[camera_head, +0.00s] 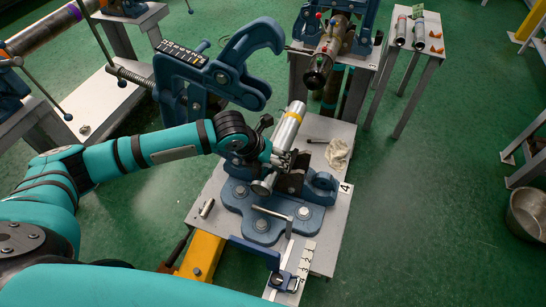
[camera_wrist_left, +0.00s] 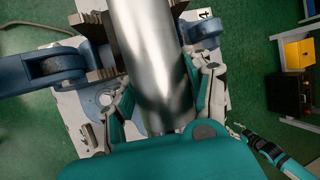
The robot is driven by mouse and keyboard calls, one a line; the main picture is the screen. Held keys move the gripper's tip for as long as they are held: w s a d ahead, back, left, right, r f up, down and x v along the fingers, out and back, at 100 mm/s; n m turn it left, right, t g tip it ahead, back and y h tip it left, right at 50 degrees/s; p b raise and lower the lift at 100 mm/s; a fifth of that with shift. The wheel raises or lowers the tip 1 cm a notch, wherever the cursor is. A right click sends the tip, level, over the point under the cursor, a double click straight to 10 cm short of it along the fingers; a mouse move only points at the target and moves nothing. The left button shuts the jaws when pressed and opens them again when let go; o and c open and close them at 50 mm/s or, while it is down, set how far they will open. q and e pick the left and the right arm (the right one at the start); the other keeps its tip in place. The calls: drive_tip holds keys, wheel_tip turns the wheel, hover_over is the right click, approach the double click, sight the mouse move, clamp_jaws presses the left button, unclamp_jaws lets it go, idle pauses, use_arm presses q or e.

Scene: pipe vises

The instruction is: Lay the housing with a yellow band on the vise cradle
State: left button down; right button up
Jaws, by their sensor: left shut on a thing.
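The silver housing with a yellow band (camera_head: 290,120) is held over the middle vise, slanting up and to the right in the head view. My left gripper (camera_head: 281,158) is shut on it below the band. In the left wrist view the bare metal of the housing (camera_wrist_left: 152,60) runs between the fingers; its band is out of sight there. The blue vise base with its cradle (camera_head: 262,215) lies under the gripper, with dark serrated jaw blocks (camera_head: 296,180) beside the housing. Whether the housing touches the cradle cannot be told. My right gripper (camera_wrist_left: 245,132) seems to show small in the left wrist view, its fingers unclear.
The vise's big blue hook-shaped upper frame (camera_head: 215,65) stands swung open at the left. A rag (camera_head: 337,152) and a small metal cylinder (camera_head: 206,208) lie on the vise table. Another vise holding a pipe (camera_head: 325,58) stands behind.

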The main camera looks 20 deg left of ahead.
use_arm(q)
drive_tip(key=shift+f+b, duration=0.35)
drive_tip(key=shift+f, duration=0.45)
drive_tip(key=shift+f+b, duration=0.35)
drive_tip(key=shift+f, duration=0.6)
use_arm(e)
drive_tip(key=shift+s+a+f, duration=0.25)
drive_tip(key=shift+a+f, duration=0.1)
drive_tip(key=shift+f, duration=0.15)
drive_tip(key=shift+s+a+f, duration=0.2)
drive_tip(key=shift+a+f, duration=0.1)
drive_tip(key=shift+f, duration=0.2)
drive_tip(key=shift+w+d, duration=0.1)
drive_tip(key=shift+d, duration=0.3)
drive_tip(key=shift+r, duration=0.35)
use_arm(q)
drive_tip(key=shift+f, duration=0.5)
use_arm(e)
drive_tip(key=shift+a+f, duration=0.2)
drive_tip(key=shift+f, duration=0.05)
use_arm(q)
drive_tip(key=c, duration=0.5)
unclamp_jaws()
drive_tip(key=shift+o, duration=0.2)
drive_tip(key=shift+s, duration=0.15)
